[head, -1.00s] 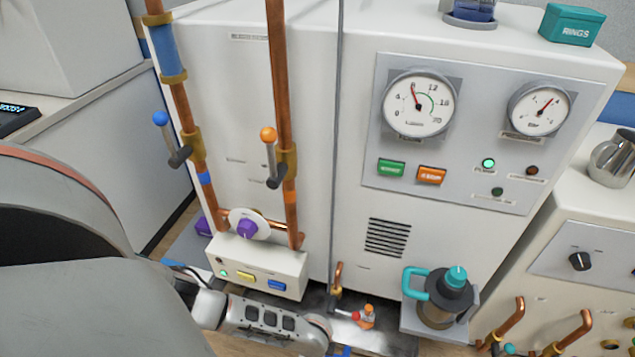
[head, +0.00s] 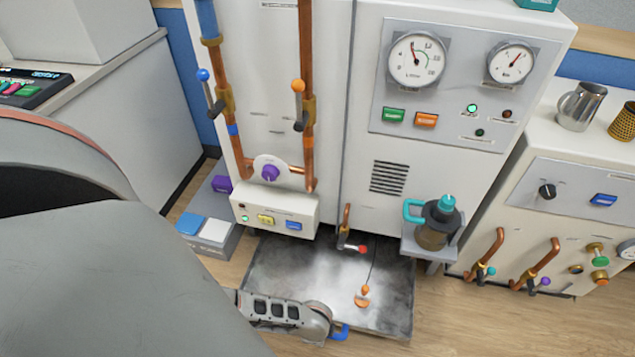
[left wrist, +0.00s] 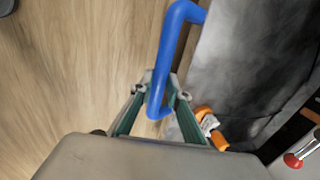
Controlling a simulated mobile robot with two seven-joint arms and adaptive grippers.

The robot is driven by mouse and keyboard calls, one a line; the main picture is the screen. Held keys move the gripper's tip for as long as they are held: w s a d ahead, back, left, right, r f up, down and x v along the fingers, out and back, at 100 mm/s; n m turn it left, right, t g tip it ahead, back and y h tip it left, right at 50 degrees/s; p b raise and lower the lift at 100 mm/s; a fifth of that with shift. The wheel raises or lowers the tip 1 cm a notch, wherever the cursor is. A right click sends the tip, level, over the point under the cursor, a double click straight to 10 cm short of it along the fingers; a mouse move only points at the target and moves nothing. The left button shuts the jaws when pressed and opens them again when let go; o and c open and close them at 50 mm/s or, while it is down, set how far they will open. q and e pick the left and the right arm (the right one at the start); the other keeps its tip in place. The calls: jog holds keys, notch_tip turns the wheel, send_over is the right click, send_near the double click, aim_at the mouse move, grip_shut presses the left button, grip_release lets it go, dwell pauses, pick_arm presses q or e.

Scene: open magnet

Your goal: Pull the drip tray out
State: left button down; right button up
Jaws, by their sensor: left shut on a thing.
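The drip tray (head: 285,275) is a flat grey metal tray low at the floor. It sticks out from under the white machine in the head view. Its blue handle (left wrist: 172,50) is at the tray's front edge. My left gripper (left wrist: 160,100) is shut on the blue handle, with the handle's end between its fingers. In the head view the left arm's end covers the front edge of the tray, and only a bit of the handle (head: 339,332) shows. The tray (left wrist: 235,60) also shows in the left wrist view. My right gripper is not in view.
An orange item (head: 362,297) on a cord lies over the tray. A tap with a red knob (head: 361,248) sits above the tray's rear. A teal-handled jug (head: 436,230) stands on a small shelf at right. Wooden floor (head: 470,315) is clear to the right.

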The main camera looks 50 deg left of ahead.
pick_arm(q)
jog(key=shift+s+d, duration=0.25)
jog(key=shift+s, duration=0.3)
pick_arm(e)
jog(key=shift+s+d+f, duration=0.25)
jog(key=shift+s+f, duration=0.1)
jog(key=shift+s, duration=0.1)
pick_arm(q)
jog(key=c, duration=1.9)
grip_release()
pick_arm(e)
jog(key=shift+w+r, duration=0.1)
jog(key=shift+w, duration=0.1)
pick_arm(q)
jog(key=r, duration=0.4)
jog(key=s+d+r, duration=0.1)
jog(key=r, duration=0.2)
jog(key=s+r, duration=0.1)
jog(key=r, duration=0.3)
jog(key=shift+d+r, duration=0.15)
jog(key=shift+r, duration=0.2)
